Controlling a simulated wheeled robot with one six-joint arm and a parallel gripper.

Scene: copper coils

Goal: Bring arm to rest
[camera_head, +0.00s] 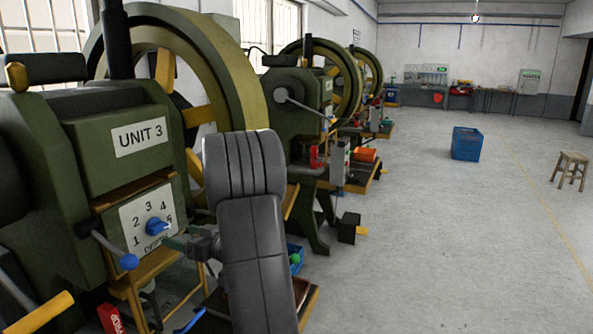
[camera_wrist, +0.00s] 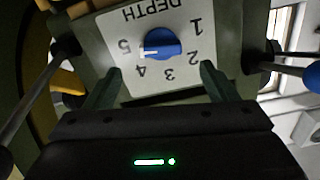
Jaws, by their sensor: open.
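My gripper (camera_wrist: 158,82) is open in the wrist view, with its two dark fingers apart and nothing between the tips. The blue depth knob (camera_wrist: 162,44) sits on a pale dial plate (camera_wrist: 122,58) just beyond the fingers, clear of them. The knob's white mark points at 5. In the head view my gripper (camera_head: 178,242) is close to the Unit 3 dial plate (camera_head: 133,217), just right of and below the blue knob (camera_head: 159,227). My grey arm crosses the middle foreground of the head view and hides part of the machine behind it.
The green Unit 3 machine (camera_head: 120,95) fills the left, with a blue-tipped lever (camera_head: 128,262) beside the dial. More presses (camera_head: 290,100) line the wall behind. The floor to the right is open, with a blue crate (camera_head: 466,144) and a wooden stool (camera_head: 571,166).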

